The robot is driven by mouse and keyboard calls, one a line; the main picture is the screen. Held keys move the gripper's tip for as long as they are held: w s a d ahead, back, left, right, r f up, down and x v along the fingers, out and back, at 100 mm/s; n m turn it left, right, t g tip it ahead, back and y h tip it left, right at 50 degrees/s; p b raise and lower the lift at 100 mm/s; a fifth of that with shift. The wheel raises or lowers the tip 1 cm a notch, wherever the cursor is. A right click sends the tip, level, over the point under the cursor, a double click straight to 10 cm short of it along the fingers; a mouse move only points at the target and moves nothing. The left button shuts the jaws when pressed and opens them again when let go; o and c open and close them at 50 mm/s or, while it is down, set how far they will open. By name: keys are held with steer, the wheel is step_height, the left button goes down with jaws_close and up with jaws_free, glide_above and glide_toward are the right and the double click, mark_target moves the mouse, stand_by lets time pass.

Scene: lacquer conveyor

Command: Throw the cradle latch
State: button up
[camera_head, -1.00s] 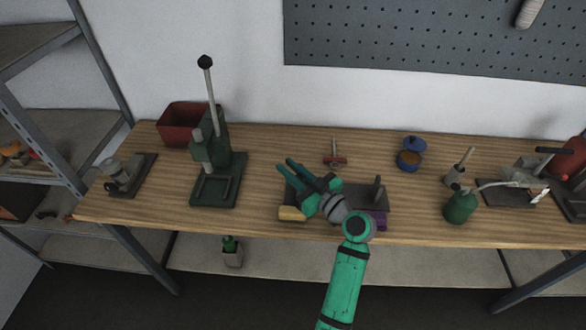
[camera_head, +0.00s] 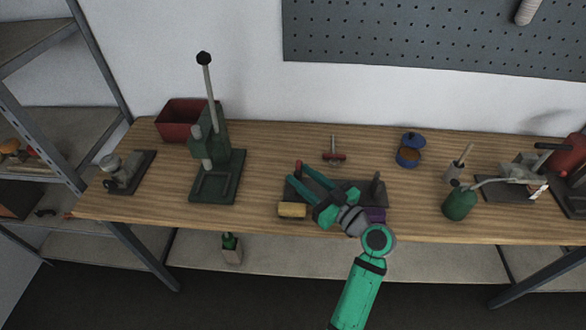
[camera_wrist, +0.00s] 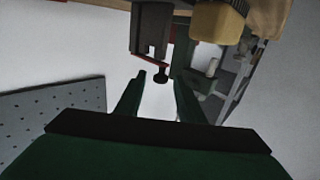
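A dark grey cradle (camera_head: 350,187) lies near the front edge of the bench, with a short upright post at its right. My gripper (camera_head: 294,174) reaches over its left end from the front right, with its two green fingers apart. A small red tip (camera_head: 298,164) shows at the far fingertip; it may be the latch handle, but I cannot tell whether they touch. In the wrist view my gripper (camera_wrist: 160,84) is open, and a thin red bar (camera_wrist: 150,62) shows just beyond the fingertips. My gripper hides part of the cradle.
A yellow block (camera_head: 292,210) and a purple block (camera_head: 377,215) sit at the cradle's front. A green lever press (camera_head: 218,180) stands to the left.

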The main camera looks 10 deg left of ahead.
steer(key=v, duration=0.4)
steer(key=shift+s+d, duration=0.25)
steer(key=shift+d, duration=0.05)
